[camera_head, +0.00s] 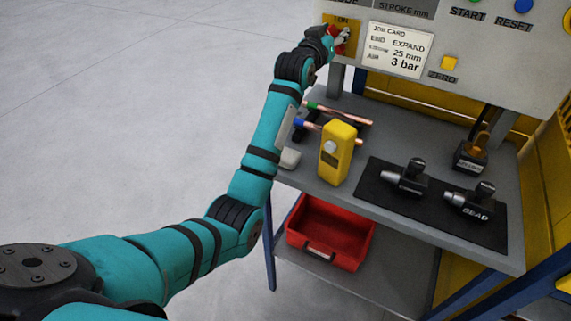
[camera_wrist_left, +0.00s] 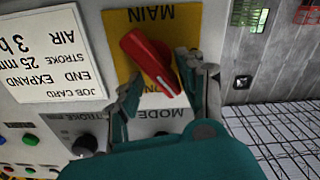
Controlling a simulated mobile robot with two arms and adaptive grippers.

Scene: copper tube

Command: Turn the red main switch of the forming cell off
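The red main switch (camera_wrist_left: 148,60) sits on a yellow plate (camera_wrist_left: 120,28) marked MAIN in the left wrist view. Its handle is slanted in the picture. My left gripper (camera_wrist_left: 158,78) is at the switch, with its two fingers apart on either side of the lower part of the handle. Gaps show between handle and fingers; whether one finger touches cannot be told. In the head view the yellow plate (camera_head: 350,24) is at the top, and my left gripper (camera_head: 341,40) partly covers the red switch. My right gripper is not in view.
A white job card (camera_head: 397,50) is beside the switch on the grey panel. Below, the bench holds a yellow device (camera_head: 337,152), copper tubes (camera_head: 345,117) and tools on a black mat (camera_head: 383,192). A red bin (camera_head: 352,238) stands underneath.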

